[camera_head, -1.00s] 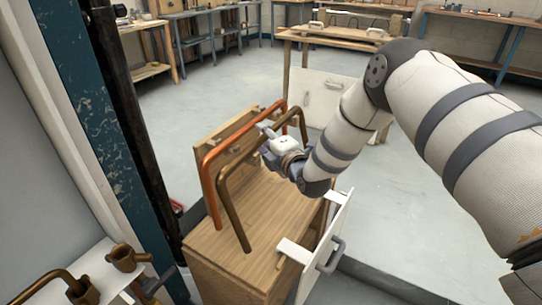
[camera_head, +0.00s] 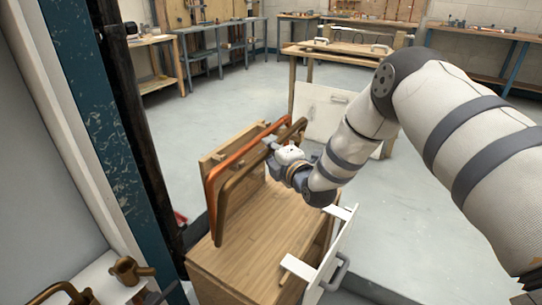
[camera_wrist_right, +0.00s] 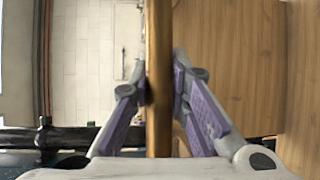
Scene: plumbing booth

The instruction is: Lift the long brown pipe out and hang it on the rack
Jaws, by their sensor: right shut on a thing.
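The long brown pipe (camera_head: 236,178) is a bent U shape in the head view, beside a similar orange copper pipe (camera_head: 228,163). My right gripper (camera_head: 275,158) is shut on the upper length of the brown pipe. In the right wrist view the pipe (camera_wrist_right: 159,70) runs upright between the two fingers (camera_wrist_right: 160,92). A wooden upright board (camera_head: 213,157) with a peg stands behind both pipes and looks like the rack. The brown pipe is close to the copper one; I cannot tell whether it touches the board. My left gripper is not in view.
A wooden cabinet (camera_head: 270,228) stands below the pipes, its top clear, with a white handled panel (camera_head: 333,255) at its right. A white surface (camera_head: 98,280) with brown fittings (camera_head: 130,270) is at lower left. A blue post (camera_head: 115,150) stands left. Open floor lies behind.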

